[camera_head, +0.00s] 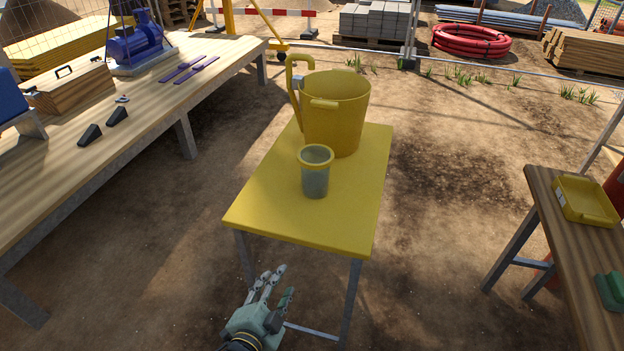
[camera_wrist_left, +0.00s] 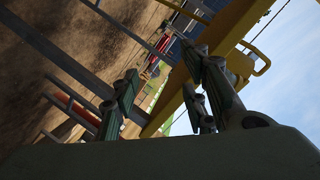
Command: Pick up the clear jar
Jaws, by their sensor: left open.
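The clear jar (camera_head: 315,180) is a see-through greyish cup with a yellow rim. It stands upright near the middle of the small yellow table (camera_head: 270,215), just in front of a yellow bucket. My left gripper (camera_head: 277,282) is at the bottom of the head view, near the table's front edge, apart from the jar. Its fingers are spread and empty, and they also show in the left wrist view (camera_wrist_left: 165,95). I cannot make out the jar in the left wrist view. My right gripper is in neither view.
The tall yellow bucket (camera_head: 336,115) with a handle stands directly behind the jar. A long wooden workbench (camera_head: 150,110) with tools runs along the left. A wooden table (camera_head: 560,240) with a yellow tray (camera_head: 584,201) is at the right. Bare ground lies between them.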

